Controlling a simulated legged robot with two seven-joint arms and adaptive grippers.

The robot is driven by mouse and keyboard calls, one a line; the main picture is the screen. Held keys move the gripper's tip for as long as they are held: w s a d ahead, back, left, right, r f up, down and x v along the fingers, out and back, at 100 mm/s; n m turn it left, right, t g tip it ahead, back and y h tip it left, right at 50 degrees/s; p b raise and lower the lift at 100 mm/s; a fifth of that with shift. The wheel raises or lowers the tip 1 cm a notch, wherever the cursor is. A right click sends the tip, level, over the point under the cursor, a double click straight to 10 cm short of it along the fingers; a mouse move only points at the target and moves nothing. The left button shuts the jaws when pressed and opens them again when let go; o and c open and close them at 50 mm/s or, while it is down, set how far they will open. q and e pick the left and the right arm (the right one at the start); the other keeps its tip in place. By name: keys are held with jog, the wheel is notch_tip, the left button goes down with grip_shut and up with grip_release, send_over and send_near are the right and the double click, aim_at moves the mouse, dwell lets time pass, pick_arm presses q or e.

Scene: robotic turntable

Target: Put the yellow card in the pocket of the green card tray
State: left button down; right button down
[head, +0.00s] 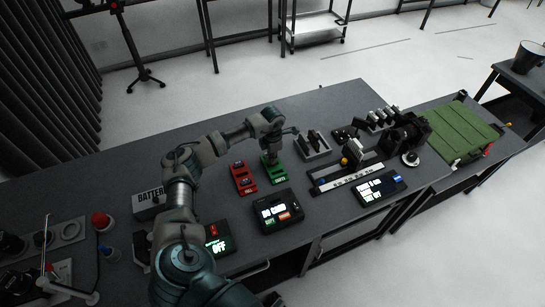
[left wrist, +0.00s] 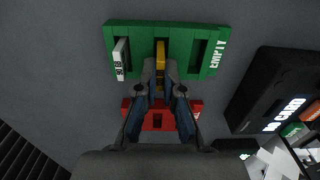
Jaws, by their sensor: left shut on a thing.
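The green card tray (left wrist: 182,40) lies at the top of the left wrist view, marked EMPTY at its right end. A white card (left wrist: 121,58) with dark lettering stands in its left pocket, and its right pocket looks dark and bare. The yellow card (left wrist: 160,52) shows edge-on at the tray's middle pocket. My left gripper (left wrist: 160,88) is shut on the yellow card. How deep the card sits in the pocket cannot be told. In the head view my left gripper (head: 271,152) is right over the green tray (head: 272,173). My right gripper is not in view.
A red tray (head: 243,178) lies left of the green one; in the left wrist view it (left wrist: 158,122) is partly under my fingers. A black display box (head: 277,211) stands in front. A grey tray with dark pieces (head: 314,147) and a slide rail (head: 346,178) are to the right.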

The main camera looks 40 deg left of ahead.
pick_arm(q)
jog(key=shift+f+b, duration=0.35)
jog(key=shift+f, duration=0.3)
jog(key=c, duration=1.2)
grip_release()
jog(key=shift+r, duration=0.1)
notch_tip(320, 180, up, 12)
jog(key=shift+f, duration=0.2)
